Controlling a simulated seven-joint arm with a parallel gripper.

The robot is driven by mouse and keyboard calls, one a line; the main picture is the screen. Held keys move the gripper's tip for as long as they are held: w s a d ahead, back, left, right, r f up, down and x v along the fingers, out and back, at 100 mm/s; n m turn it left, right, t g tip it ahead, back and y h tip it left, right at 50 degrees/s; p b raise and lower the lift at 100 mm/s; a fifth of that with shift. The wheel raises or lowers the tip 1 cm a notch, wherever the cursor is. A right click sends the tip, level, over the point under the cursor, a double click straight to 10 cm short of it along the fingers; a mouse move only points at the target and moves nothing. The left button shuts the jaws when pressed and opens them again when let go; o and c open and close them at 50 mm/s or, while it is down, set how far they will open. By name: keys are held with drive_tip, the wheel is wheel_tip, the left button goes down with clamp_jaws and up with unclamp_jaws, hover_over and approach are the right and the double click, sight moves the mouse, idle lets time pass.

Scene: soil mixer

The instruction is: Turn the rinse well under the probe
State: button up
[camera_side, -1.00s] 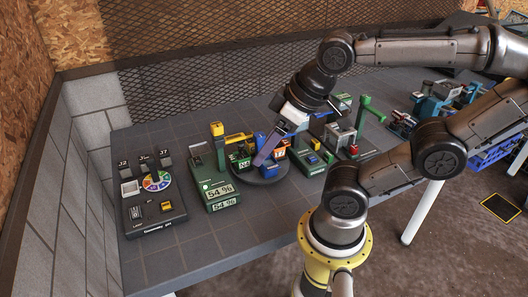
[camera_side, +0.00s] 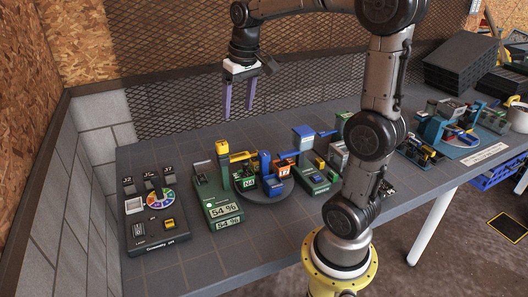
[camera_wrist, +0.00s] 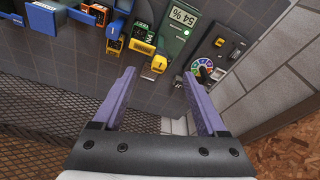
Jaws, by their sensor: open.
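The dark round turntable (camera_side: 270,196) holds a green well marked like N4 (camera_side: 248,183), an orange well (camera_side: 284,169) and a blue well (camera_side: 273,186). I cannot tell which is the rinse well. The green probe stand (camera_side: 214,194) has a yellow-topped post (camera_side: 222,147) and a yellow arm (camera_side: 242,157) reaching over the green well's side of the turntable. Its display reads 54 %. My gripper (camera_side: 239,112) is open and empty, high above the back of the table, apart from everything. Its purple fingers also show in the wrist view (camera_wrist: 158,76), with the green well (camera_wrist: 143,29) beyond them.
A dark panel with a colour wheel (camera_side: 157,199) stands at the left. A green device (camera_side: 313,178) with a blue box above stands right of the turntable. Mesh fencing (camera_side: 175,95) rises behind the table. The table front is clear.

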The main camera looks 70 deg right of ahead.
drive_tip(key=d+f+m+g, duration=0.15)
drive_tip(key=d+f, duration=0.25)
drive_tip(key=d, duration=0.4)
drive_tip(key=m+y, duration=0.1)
drive_tip(key=m, duration=0.1)
hover_over(264, 153)
wheel_tip(264, 153, down, 5)
drive_tip(key=shift+g, duration=0.45)
wheel_tip(264, 153, down, 14)
drive_tip(key=shift+r, duration=0.2)
drive_tip(key=shift+c, duration=0.2)
clamp_jaws()
